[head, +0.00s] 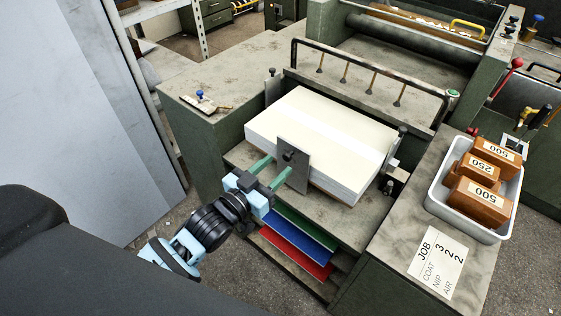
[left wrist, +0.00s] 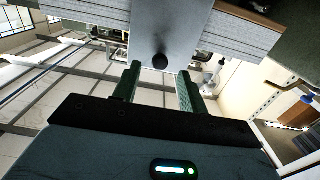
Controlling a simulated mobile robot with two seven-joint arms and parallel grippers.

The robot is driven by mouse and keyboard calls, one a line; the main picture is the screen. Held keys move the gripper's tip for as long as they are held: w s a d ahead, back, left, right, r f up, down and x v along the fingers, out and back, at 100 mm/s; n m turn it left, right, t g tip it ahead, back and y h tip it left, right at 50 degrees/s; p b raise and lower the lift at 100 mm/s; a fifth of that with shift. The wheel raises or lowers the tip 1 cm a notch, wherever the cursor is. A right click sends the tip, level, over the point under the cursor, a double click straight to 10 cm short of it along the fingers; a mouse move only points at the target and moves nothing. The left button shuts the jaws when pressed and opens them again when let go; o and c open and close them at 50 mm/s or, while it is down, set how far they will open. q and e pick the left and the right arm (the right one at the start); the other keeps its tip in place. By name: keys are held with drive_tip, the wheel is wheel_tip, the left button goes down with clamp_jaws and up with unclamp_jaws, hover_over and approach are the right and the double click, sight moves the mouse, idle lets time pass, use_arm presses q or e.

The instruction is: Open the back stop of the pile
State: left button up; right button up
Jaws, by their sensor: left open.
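A pile of white board (head: 335,130) lies on the feeder bed. The back stop, a grey upright plate (head: 297,168) with a black knob (head: 289,155), stands against the near face of the pile. My left gripper (head: 280,166) is open, its two green fingers pointing at the plate. In the left wrist view the plate (left wrist: 172,22) hangs ahead and the knob (left wrist: 160,62) shows between the fingertips (left wrist: 159,71). I cannot tell whether the fingers touch the plate or knob. My right gripper is not in view.
Blue (head: 290,238) and red (head: 297,256) boards lie below the bed. At the right, a white tray (head: 437,192) of wooden blocks and a job card (head: 437,262) lie on the side ledge. A black rail (head: 365,76) crosses behind the pile.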

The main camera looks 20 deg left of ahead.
use_arm(q)
drive_tip(key=shift+x, duration=1.4)
drive_tip(key=shift+c, duration=0.2)
clamp_jaws()
